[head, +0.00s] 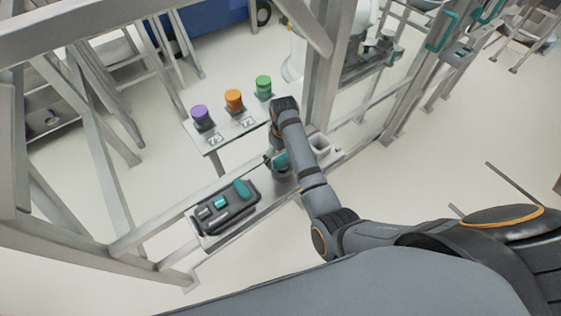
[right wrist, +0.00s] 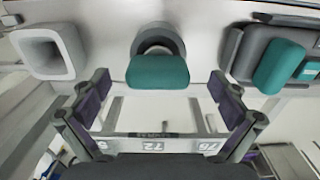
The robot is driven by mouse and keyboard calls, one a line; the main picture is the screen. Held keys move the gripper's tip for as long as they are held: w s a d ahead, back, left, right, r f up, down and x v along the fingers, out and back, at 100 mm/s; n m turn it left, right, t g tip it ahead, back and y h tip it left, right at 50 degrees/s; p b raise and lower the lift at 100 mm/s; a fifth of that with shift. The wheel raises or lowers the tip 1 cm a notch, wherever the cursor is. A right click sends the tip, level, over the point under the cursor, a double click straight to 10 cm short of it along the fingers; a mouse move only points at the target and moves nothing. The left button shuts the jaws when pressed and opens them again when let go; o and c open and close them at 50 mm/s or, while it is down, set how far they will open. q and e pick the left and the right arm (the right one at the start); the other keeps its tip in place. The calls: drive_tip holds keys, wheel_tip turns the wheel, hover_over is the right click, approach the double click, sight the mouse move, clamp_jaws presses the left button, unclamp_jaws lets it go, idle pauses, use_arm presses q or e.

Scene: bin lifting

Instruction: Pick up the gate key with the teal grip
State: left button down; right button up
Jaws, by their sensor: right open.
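The teal grip of the gate key (right wrist: 157,72) stands up from a dark round holder in the right wrist view. In the head view the teal grip (head: 281,159) shows beside my right forearm, partly hidden by it. My right gripper (right wrist: 160,86) is open, with its purple-padded fingers apart on either side of the teal grip in the picture. Nothing is between the fingers, and I cannot tell the depth gap to the grip. My left gripper is in no view.
A dark tray (head: 229,222) with teal pieces lies left of the holder on the narrow ledge. A grey square cup (right wrist: 45,52) stands on the holder's other side. Purple (head: 201,114), orange (head: 234,97) and green (head: 264,84) knobs stand on a numbered shelf. Metal posts surround the ledge.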

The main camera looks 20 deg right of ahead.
drive_tip(key=shift+w+a+f, duration=0.1)
drive_tip(key=shift+w+f, duration=0.7)
drive_tip(key=shift+f, duration=0.25)
drive_tip(key=shift+s+r, duration=0.25)
drive_tip(key=shift+s, duration=0.25)
drive_tip(key=c, duration=0.5)
drive_tip(key=shift+s, duration=0.1)
drive_tip(key=shift+c, duration=2.3)
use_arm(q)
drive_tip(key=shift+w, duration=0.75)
use_arm(e)
drive_tip(key=c, duration=0.9)
